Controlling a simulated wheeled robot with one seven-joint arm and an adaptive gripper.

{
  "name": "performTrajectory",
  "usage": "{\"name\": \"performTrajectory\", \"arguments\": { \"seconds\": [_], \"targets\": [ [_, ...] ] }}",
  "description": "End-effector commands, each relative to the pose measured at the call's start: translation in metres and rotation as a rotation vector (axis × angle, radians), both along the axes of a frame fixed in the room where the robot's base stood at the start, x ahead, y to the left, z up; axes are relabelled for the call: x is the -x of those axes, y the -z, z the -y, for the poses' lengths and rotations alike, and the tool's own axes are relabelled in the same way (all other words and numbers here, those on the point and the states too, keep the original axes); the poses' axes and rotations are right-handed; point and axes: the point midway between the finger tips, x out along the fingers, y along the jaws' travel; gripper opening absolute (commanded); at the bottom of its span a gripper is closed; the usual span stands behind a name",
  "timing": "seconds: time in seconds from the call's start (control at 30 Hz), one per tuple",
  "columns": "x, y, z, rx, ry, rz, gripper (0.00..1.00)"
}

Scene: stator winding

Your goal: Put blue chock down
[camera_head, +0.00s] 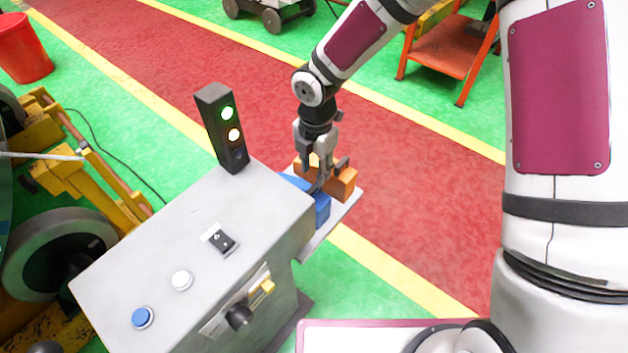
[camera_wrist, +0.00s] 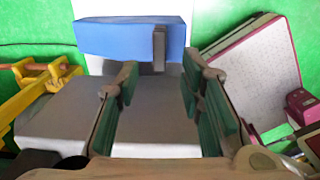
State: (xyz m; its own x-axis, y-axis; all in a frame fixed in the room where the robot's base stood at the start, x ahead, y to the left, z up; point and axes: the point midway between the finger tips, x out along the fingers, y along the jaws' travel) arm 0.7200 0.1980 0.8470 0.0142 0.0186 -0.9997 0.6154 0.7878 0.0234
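The blue chock (camera_head: 322,209) rests on a pale shelf (camera_head: 338,225) at the far side of the grey control cabinet. My gripper partly hides it in the head view. My gripper (camera_head: 326,182) is just above the chock, pointing down. In the wrist view the blue chock (camera_wrist: 115,40) lies beyond the fingertips, with a small grey upright tab (camera_wrist: 158,48) on it. My gripper (camera_wrist: 158,78) is open there, its green pads wide apart. The tab lines up with the gap, and neither finger visibly touches it.
An orange chock (camera_head: 343,186) sits right beside the blue one. The cabinet (camera_head: 205,225) carries buttons, a switch and a dark signal post (camera_head: 222,130) with lit lamps. A yellow machine (camera_head: 95,175) stands at the left. The red floor lane beyond the shelf is clear.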

Motion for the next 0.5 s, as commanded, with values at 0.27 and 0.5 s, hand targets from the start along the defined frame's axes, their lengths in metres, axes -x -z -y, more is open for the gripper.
{"name": "performTrajectory", "arguments": {
  "seconds": [0.27,0.5],
  "targets": [
    [0.0,-0.034,0.001,0.0,0.0,0.0,0.35],
    [0.001,-0.038,0.001,0.0,0.0,0.0,0.35]
  ]
}}
